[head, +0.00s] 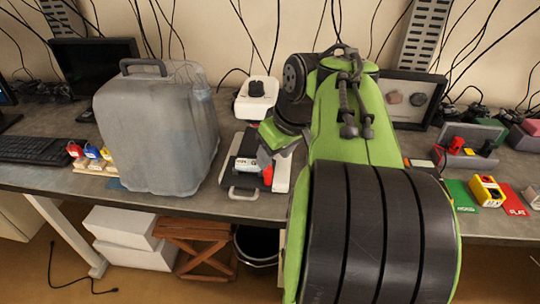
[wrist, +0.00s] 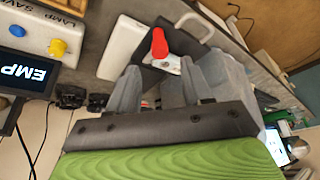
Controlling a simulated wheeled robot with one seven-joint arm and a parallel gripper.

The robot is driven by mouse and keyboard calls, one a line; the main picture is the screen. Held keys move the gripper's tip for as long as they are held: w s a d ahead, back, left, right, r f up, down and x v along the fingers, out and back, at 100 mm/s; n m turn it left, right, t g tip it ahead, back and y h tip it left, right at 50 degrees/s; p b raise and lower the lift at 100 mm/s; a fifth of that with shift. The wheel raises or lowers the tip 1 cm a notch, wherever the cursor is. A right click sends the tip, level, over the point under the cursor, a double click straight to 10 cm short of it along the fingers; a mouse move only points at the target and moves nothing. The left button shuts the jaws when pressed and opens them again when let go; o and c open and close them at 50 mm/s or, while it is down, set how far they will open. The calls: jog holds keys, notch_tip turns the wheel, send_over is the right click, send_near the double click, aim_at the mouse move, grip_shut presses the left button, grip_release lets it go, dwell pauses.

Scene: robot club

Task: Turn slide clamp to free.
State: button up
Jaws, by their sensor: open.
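The slide clamp shows in the wrist view as a red lever (wrist: 159,42) on a white block. Its red part (head: 267,175) also shows in the head view, on a black and white device with a grey handle. My gripper (wrist: 160,76) is open, with its two grey fingers apart on either side of the white block's near end. The red lever stands just beyond the fingertips. Contact cannot be made out. In the head view my gripper (head: 268,148) is over the device, partly hidden by my arm.
Right of my arm are a yellow block (head: 487,190) and a green card (head: 459,195). A panel with a yellow knob (wrist: 57,47) shows in the wrist view.

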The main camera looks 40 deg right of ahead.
jog(key=p+v, duration=0.5)
jog(key=v, duration=0.5)
jog(key=shift+r, duration=0.25)
jog(key=shift+s, duration=0.15)
jog(key=a+f+n+t+y, duration=0.1)
jog(key=a+f, duration=0.2)
jog(key=a, duration=0.6)
jog(key=a+f, duration=0.2)
jog(key=a, duration=0.6)
jog(key=s+a+f, duration=0.2)
jog(key=s+f, duration=0.2)
jog(key=s, duration=0.1)
jog(key=shift+f+n, duration=0.3)
jog(key=shift+f, duration=0.05)
jog(key=shift+a, duration=0.15)
